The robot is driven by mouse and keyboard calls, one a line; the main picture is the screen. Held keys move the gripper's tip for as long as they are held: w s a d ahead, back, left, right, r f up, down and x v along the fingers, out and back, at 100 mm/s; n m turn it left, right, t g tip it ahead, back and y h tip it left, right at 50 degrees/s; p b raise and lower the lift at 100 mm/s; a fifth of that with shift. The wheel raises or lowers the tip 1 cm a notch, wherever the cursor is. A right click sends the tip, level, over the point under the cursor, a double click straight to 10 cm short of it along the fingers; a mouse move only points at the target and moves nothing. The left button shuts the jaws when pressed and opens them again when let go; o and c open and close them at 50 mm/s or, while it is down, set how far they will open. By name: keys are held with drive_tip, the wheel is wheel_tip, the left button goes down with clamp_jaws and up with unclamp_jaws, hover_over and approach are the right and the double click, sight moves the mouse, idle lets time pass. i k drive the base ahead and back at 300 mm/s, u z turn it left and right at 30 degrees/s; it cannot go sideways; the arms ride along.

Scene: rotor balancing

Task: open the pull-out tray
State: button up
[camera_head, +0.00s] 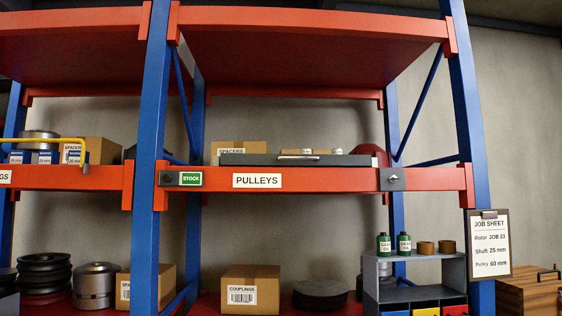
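The pull-out tray (262,160) is a dark grey, flat tray on the middle shelf of the rack, above the orange beam (320,181) labelled PULLEYS. A small light handle (299,157) shows on its front. The tray's front looks roughly level with the beam, and I cannot tell how far it is pulled out. A grey latch-like plate with a knob (392,179) sits on the beam at the right. My gripper is not in view.
Blue uprights (152,120) stand left and right of the bay. Boxes (238,147) stand behind the tray. Below are a COUPLINGS box (250,290), a dark disc (320,294) and a grey organizer (415,268) with green bottles. A JOB SHEET clipboard (489,243) hangs at right.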

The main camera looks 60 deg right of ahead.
sight(226, 159)
drive_tip(key=z, duration=0.35)
drive_tip(key=i, duration=0.7)
drive_tip(key=z, duration=1.25)
drive_tip(key=i, duration=0.4)
drive_tip(key=z, duration=0.35)
